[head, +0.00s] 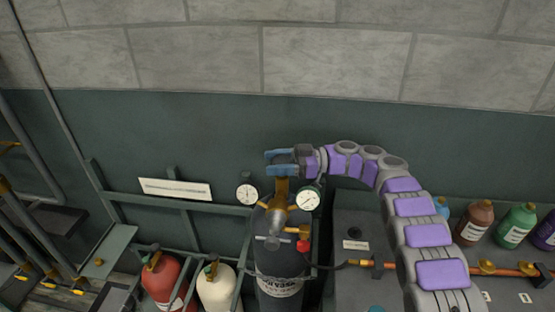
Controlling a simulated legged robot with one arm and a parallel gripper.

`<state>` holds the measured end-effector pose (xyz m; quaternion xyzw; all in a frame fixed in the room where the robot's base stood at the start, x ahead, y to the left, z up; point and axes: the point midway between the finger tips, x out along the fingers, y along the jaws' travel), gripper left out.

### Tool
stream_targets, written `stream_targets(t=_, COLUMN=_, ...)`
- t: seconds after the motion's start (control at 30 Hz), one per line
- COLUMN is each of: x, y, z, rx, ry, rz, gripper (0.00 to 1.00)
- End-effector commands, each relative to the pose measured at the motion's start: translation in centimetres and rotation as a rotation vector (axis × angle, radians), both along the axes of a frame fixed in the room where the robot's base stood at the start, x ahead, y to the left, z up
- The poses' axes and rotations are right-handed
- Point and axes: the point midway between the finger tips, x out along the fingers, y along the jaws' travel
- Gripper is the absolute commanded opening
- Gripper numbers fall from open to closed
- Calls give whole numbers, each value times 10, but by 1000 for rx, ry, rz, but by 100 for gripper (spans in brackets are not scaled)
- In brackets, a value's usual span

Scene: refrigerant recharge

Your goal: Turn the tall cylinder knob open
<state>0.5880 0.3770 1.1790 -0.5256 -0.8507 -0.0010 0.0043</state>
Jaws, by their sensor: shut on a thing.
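The tall dark cylinder (279,262) stands at the lower middle of the head view, with a pale label band low on it. A brass valve (281,190) rises from its top. My gripper (280,162), with blue jaws, reaches in from the right over the valve's upper end. It is shut on the knob there, which the jaws mostly hide, so I cannot tell how far it is turned. Two round white gauges flank the valve, a left one (247,194) and a right one (308,199).
A red cylinder (163,281) and a cream cylinder (216,287) stand left in the rack (170,203). A red-handled fitting (303,246) and a dark hose are by the tall cylinder. A grey box (357,222) stands right of it. Coloured bottles (517,226) line the far right.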

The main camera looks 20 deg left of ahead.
Motion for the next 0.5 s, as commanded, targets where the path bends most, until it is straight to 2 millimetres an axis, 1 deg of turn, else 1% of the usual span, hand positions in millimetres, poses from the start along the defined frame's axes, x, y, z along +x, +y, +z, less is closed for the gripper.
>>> stream_targets(t=0.03, x=2, y=1, z=11, rx=18, ry=-3, rz=3, gripper=29)
stream_targets(t=0.1, x=2, y=1, z=14, rx=20, ry=-7, rz=16, gripper=29)
stream_targets(t=0.5, x=1, y=0, z=17, rx=18, ry=-13, rz=74, gripper=30)
